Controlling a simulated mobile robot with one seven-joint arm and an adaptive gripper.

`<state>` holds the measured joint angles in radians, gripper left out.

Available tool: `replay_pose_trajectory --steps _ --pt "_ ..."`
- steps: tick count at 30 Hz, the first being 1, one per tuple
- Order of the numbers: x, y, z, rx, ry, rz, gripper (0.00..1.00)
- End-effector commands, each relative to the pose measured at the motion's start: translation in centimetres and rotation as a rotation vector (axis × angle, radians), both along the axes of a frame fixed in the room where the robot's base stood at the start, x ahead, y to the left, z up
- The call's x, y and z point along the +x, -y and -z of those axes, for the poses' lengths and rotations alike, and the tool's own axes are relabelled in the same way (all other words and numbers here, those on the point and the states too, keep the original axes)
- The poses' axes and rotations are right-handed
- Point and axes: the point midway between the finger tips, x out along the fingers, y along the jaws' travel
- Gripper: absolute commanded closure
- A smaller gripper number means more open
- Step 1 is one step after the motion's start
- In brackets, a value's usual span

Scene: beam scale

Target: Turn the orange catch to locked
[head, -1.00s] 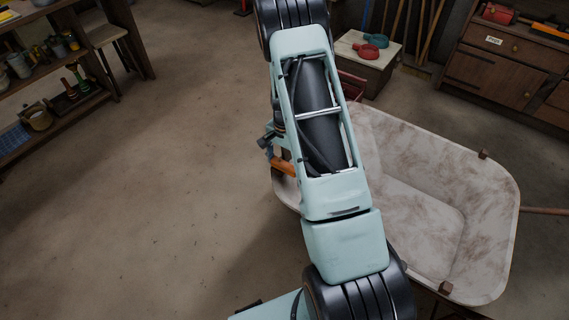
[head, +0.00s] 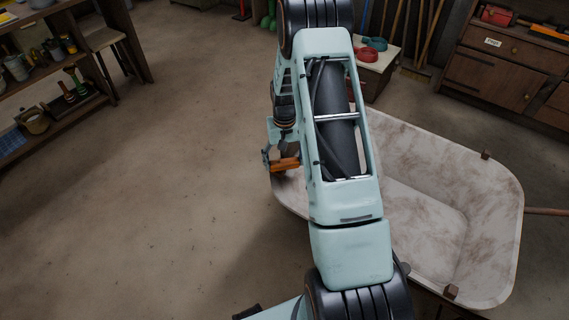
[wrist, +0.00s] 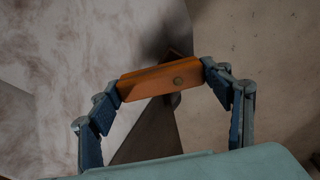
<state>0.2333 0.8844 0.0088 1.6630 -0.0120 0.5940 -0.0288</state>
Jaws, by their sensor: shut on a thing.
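The orange catch (wrist: 160,82) is a short flat bar with a round pin near one edge. It lies across the middle of the wrist view, at the rim of the pale tub (wrist: 45,75). My gripper (wrist: 161,86) has one finger at each end of the catch and is shut on it. In the head view the catch (head: 286,164) shows just left of my arm, with a finger of my gripper (head: 269,158) at its left end. My arm hides much of the gripper there. I cannot read any locked mark.
The pale, stained tub (head: 490,210) reaches right from under my arm. A shelf (head: 85,105) with pots stands at left, and a dark cabinet (head: 495,75) at upper right. The floor at left is clear.

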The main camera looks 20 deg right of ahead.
Motion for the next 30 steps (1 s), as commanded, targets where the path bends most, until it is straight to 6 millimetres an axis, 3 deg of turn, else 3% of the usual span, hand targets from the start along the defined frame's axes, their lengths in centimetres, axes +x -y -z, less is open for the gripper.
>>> replay_pose_trajectory --steps 12,30 --pt "0.38 0.02 0.06 0.0 -0.002 -0.224 0.72" --pt "0.48 0.01 0.03 0.0 -0.002 -0.27 0.72"
